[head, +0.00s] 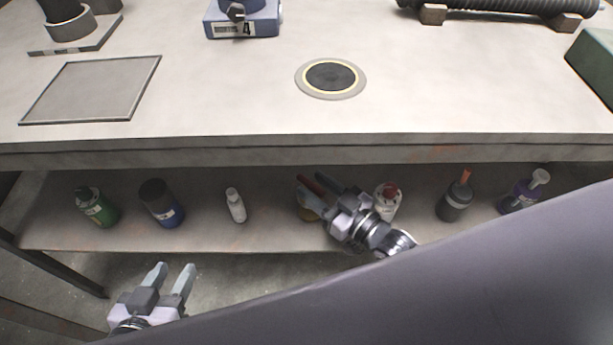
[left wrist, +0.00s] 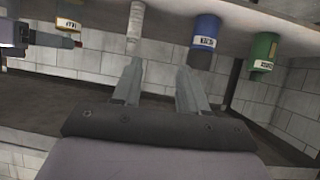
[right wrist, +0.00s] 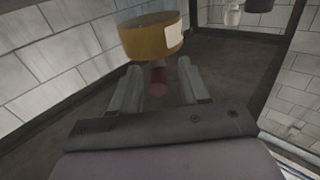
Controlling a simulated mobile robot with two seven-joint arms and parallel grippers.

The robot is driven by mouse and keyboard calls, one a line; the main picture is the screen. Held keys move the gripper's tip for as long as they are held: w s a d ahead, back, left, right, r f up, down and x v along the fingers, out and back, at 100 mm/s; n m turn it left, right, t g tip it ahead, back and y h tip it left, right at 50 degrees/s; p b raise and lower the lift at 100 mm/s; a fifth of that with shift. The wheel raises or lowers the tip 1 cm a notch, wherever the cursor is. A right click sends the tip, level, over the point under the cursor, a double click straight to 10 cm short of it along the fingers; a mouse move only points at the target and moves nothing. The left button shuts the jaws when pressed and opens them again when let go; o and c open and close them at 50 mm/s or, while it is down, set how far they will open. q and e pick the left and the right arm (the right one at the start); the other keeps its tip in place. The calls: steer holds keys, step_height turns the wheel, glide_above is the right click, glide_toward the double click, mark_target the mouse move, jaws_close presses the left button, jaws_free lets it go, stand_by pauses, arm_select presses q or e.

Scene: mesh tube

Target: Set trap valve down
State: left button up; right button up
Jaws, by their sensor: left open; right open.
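I cannot tell for sure which item is the trap valve. My right gripper (head: 314,184) is open at the lower shelf, its fingers either side of the dark red neck of a yellow-brown container (head: 307,214). In the right wrist view the container's round body (right wrist: 150,38) shows beyond the open fingers (right wrist: 160,80), with the red part (right wrist: 159,82) between them. I cannot tell whether the fingers touch it. My left gripper (head: 175,266) is open and empty, low in front of the shelf. It also shows in the left wrist view (left wrist: 157,72).
The lower shelf holds a green bottle (head: 97,208), a blue bottle (head: 163,205), a white bottle (head: 235,205) and others to the right. The benchtop above has a round pad (head: 346,94), a square plate (head: 90,90) and a box marked 4 (head: 265,22). Its front middle is clear.

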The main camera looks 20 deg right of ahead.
arm_select(q)
steer(key=shift+s+a+f+y+p, duration=0.3)
steer(key=shift+s+a+f+p, duration=0.1)
steer(key=shift+a+f+p, duration=0.25)
arm_select(e)
steer(key=v, duration=0.8)
steer(key=shift+s, duration=0.2)
arm_select(q)
steer(key=shift+r, duration=0.15)
arm_select(e)
steer(key=shift+d, duration=0.1)
